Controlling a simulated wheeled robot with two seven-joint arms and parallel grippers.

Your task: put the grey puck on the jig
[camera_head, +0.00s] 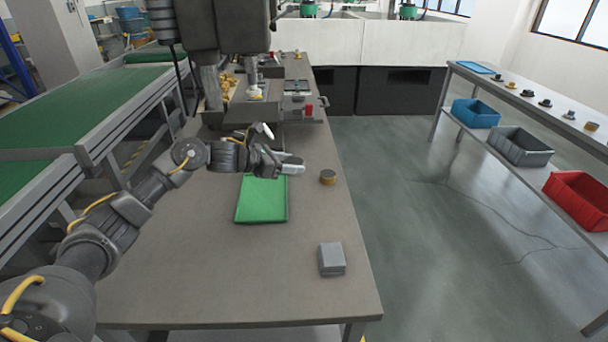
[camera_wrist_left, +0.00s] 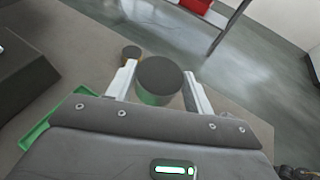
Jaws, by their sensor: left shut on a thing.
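My left gripper (camera_head: 294,164) reaches in from the left, above the far part of the green tray. In the left wrist view its two pale fingers (camera_wrist_left: 158,84) are shut on a round puck (camera_wrist_left: 160,75) with a dark grey top and a green side. The held puck cannot be made out in the head view. A second puck (camera_head: 328,177), dark with a yellowish side, stands on the table right of the fingers; it also shows in the left wrist view (camera_wrist_left: 131,53). I cannot tell for sure which thing is the jig. My right gripper is not in view.
A green tray (camera_head: 262,214) lies on the table (camera_head: 200,270). A grey block (camera_head: 331,259) sits near the front right. A machine with a red part (camera_head: 309,110) stands at the back. A side bench holds small parts, with blue, grey and red bins (camera_head: 580,200) below.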

